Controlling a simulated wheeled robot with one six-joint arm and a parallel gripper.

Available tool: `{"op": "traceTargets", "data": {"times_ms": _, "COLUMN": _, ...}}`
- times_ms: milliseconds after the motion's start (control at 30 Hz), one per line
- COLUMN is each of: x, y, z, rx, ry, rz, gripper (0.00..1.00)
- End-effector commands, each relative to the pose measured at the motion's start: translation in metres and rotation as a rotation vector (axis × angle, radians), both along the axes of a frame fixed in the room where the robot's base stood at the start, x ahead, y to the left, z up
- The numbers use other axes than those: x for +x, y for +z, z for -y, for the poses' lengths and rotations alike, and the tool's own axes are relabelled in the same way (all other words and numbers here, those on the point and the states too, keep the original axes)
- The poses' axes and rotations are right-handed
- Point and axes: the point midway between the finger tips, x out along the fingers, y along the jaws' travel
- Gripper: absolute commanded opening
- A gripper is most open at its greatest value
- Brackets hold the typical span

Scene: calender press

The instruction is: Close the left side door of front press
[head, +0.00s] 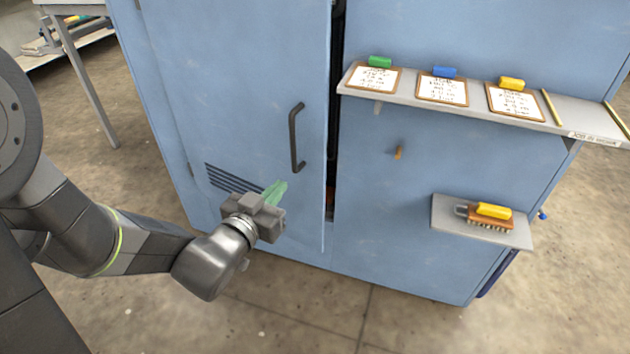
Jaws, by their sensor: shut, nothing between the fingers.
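The blue press door (240,90) fills the left of the cabinet in the head view. It has a black bar handle (296,138) near its right edge and dark vent slots (232,177) low down. A narrow dark gap shows between the door's right edge and the fixed blue panel (375,215), so the door stands slightly ajar. My gripper (276,192), with green fingers, is shut and empty in front of the door's lower part, below and left of the handle. I cannot tell whether the fingertips touch the door.
A grey shelf (553,123) with several clipboards juts out at the upper right. A smaller shelf (450,222) holds a brush (490,225) with a yellow block on it. A table leg (92,95) stands at the far left. The floor (330,310) in front is clear.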

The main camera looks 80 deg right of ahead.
Motion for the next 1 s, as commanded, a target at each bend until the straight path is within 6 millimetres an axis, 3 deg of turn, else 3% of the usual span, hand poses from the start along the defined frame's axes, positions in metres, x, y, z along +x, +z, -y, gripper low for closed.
{"op": "traceTargets", "data": {"times_ms": 33, "x": -0.003, "y": -0.011, "z": -0.005, "rx": -0.021, "ry": -0.027, "rz": -0.002, "gripper": 0.0}}
{"op": "traceTargets", "data": {"times_ms": 267, "x": -0.012, "y": -0.01, "z": -0.009, "rx": -0.066, "ry": -0.084, "rz": -0.009, "gripper": 0.0}}
{"op": "traceTargets", "data": {"times_ms": 467, "x": -0.025, "y": -0.01, "z": 0.02, "rx": -0.066, "ry": -0.085, "rz": -0.009, "gripper": 0.0}}
{"op": "traceTargets", "data": {"times_ms": 800, "x": -0.052, "y": -0.01, "z": 0.086, "rx": -0.065, "ry": -0.083, "rz": -0.008, "gripper": 0.0}}
{"op": "traceTargets", "data": {"times_ms": 1000, "x": -0.06, "y": -0.01, "z": 0.109, "rx": -0.063, "ry": -0.08, "rz": -0.009, "gripper": 0.0}}
